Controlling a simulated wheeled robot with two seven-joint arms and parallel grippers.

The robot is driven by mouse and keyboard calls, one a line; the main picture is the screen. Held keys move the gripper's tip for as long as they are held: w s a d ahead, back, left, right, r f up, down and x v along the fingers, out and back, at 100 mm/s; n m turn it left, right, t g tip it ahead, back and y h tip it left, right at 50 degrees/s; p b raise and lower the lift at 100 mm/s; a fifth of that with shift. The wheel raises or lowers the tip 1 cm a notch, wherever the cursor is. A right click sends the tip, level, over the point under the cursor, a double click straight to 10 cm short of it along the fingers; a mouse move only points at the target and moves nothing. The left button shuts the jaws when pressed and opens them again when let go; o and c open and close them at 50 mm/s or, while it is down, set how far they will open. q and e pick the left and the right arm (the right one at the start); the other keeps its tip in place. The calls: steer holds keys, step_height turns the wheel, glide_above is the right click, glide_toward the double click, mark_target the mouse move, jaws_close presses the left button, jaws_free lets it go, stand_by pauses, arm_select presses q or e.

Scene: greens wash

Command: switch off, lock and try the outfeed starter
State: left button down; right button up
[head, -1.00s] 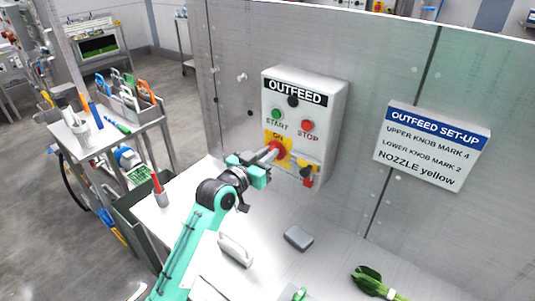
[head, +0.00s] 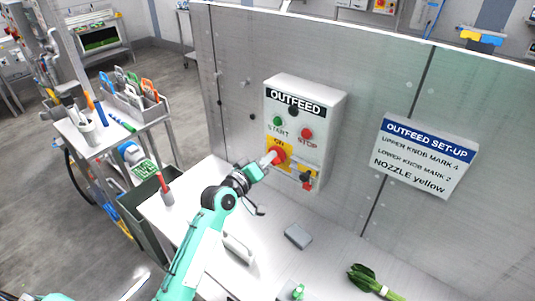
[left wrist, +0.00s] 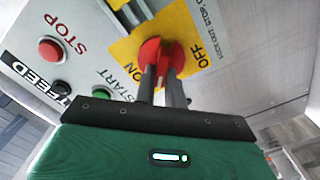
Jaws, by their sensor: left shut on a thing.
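The grey OUTFEED starter box (head: 334,120) is mounted on the steel wall, with a green START button (head: 277,121) and a red STOP button (head: 306,133). My left gripper (head: 271,159) is shut on the red rotary switch handle (left wrist: 174,54), over a yellow plate (left wrist: 204,32) marked ON and OFF. The left wrist view shows both fingers (left wrist: 161,84) on the handle; its exact setting is hard to tell. A small red-and-black padlock-like item (head: 306,183) is at the box's lower right, by a yellow part. My right gripper is out of view.
A set-up sign (head: 425,158) is on the wall to the right. On the steel table are a grey block (head: 298,236), leafy greens (head: 368,279) and a red-topped item (head: 164,190). A tool cart (head: 110,135) stands at left. The table's middle right is mostly clear.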

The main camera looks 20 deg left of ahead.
arm_select(q)
steer(key=shift+a+f+n+p, duration=0.15)
steer(key=shift+n+p, duration=0.8)
steer(key=shift+n, duration=1.1)
steer(key=shift+f+n+p, duration=0.15)
steer(key=shift+n+p, duration=0.75)
steer(key=shift+n, duration=1.15)
steer(key=c, duration=1.5)
jaws_free()
steer(key=shift+w, duration=0.1)
steer(key=shift+f, duration=0.1)
steer(key=shift+b+v, duration=2.25)
steer(key=shift+v, duration=4.75)
steer(key=shift+w, duration=0.1)
